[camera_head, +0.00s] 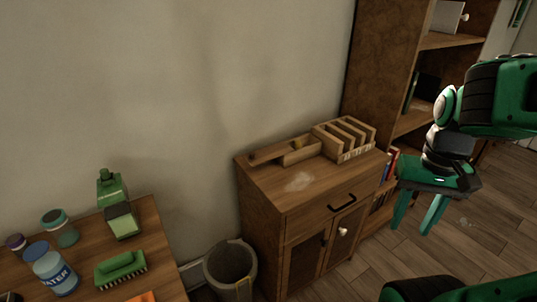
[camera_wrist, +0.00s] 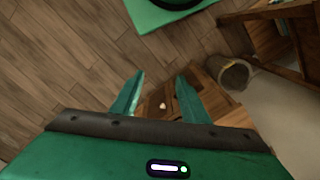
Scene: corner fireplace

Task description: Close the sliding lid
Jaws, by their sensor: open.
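A long, narrow wooden box (camera_head: 268,155) lies on top of the wooden cabinet (camera_head: 262,178), against the wall, in the head view. A wooden lid (camera_head: 301,155) with a small knob seems to cover its right part, while the left part looks uncovered. The lid's exact edges are too small to tell. My gripper (camera_head: 415,212) points down, to the right of the cabinet and apart from the box. It is open and empty. In the wrist view my gripper (camera_wrist: 160,90) shows spread fingers, with part of the cabinet beyond them; the lid cannot be made out there.
A slotted wooden rack (camera_head: 344,138) stands right of the box. A bin (camera_head: 230,264) is on the floor left of the cabinet. A table (camera_head: 160,235) at left holds bottles and a green brush (camera_head: 120,268). A tall bookshelf (camera_head: 385,65) stands behind; floor at right is free.

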